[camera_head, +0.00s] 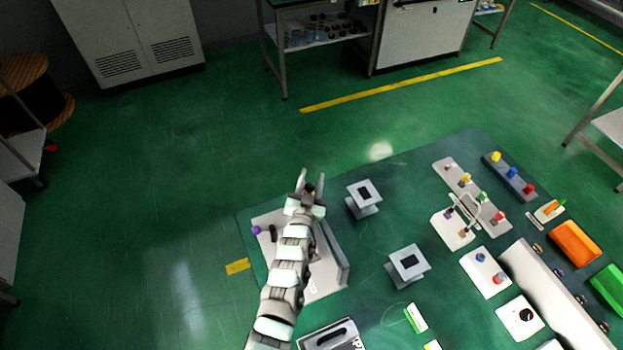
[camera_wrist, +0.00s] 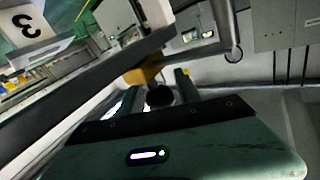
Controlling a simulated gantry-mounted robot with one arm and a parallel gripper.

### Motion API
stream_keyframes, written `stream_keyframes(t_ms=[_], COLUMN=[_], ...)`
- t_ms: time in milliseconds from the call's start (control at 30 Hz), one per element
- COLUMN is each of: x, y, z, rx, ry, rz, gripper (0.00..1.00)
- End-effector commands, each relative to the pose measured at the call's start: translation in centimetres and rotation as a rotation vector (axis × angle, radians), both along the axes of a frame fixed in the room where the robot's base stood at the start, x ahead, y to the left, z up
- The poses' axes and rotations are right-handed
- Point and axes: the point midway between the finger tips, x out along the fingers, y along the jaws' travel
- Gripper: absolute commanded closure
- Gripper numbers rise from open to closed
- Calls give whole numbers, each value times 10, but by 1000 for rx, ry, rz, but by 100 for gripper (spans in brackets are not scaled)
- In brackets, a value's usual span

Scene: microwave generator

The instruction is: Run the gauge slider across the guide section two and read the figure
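The gauge panel (camera_head: 325,287) is a light plate at the left of the green table, partly hidden under my arm, with a raised grey side wall (camera_head: 343,264). My gripper (camera_head: 309,186) is at its far edge, fingers apart. A small dark and orange piece, possibly the slider, shows between the fingers. In the wrist view a dark round knob (camera_wrist: 158,96) is between the fingers, in front of a yellow-orange block (camera_wrist: 143,74) at a long grey bar (camera_wrist: 85,82). Contact with the knob is unclear. No gauge reading is visible.
A purple knob (camera_head: 256,230) and a black knob (camera_head: 273,233) sit on the panel left of my arm. Two grey stands (camera_head: 366,208) (camera_head: 418,276) are to the right. Several coloured-knob modules and a long white box (camera_head: 548,290) crowd the table's right side.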

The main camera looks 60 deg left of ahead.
Motion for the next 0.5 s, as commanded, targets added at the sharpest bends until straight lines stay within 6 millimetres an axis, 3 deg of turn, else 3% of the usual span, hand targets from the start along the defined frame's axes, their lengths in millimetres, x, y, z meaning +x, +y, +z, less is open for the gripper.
stream_keyframes(t_ms=[500], x=[0], y=[0], z=[0], rx=[1], ry=[-1], rz=[0], gripper=[100])
